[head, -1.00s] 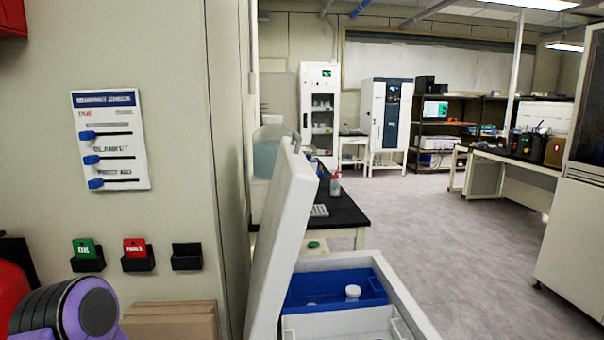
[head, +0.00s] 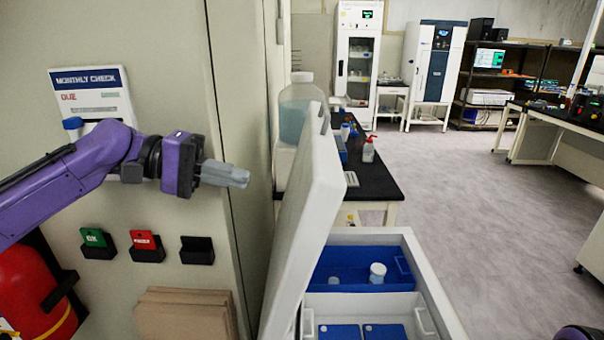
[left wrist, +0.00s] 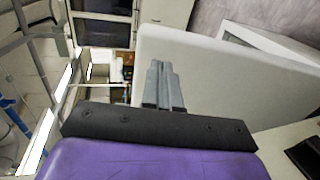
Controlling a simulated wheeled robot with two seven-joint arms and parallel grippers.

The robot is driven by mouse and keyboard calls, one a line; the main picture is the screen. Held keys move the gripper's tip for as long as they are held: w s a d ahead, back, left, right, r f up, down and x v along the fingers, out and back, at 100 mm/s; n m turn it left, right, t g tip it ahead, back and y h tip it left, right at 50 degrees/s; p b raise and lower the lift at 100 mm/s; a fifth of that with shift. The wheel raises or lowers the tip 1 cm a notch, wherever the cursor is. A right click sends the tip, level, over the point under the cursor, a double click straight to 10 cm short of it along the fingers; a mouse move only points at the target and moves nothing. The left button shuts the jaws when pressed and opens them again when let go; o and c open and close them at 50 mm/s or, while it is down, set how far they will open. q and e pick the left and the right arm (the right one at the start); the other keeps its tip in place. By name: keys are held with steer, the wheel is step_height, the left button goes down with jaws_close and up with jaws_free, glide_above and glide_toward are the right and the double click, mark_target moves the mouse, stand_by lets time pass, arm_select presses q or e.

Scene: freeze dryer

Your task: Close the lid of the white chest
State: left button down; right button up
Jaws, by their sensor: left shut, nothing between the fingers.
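The white chest (head: 437,293) stands open at the lower middle of the head view. In the left wrist view the gripper (left wrist: 163,70) points toward the lid (left wrist: 215,85), which fills the right side. A purple part at the lower right edge may be my right arm; its gripper is not visible.
A grey wall panel (head: 160,200) with a monthly check board stands behind my left arm. A red extinguisher (head: 32,285) and cardboard boxes (head: 183,313) sit at lower left. A black-topped table (head: 375,180) stands behind the chest. The floor at right is clear.

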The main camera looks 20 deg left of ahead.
mark_target(309, 194)
arm_select(q)
steer(key=x, duration=0.3)
steer(key=p+x, duration=0.1)
steer(key=x, duration=0.5)
steer(key=shift+s+d+r, duration=0.15)
steer(key=shift+s+r, duration=0.1)
steer(key=shift+s, duration=0.05)
steer(key=shift+s+d+f, duration=0.1)
steer(key=shift+d, duration=0.15)
steer(key=shift+d, duration=0.1)
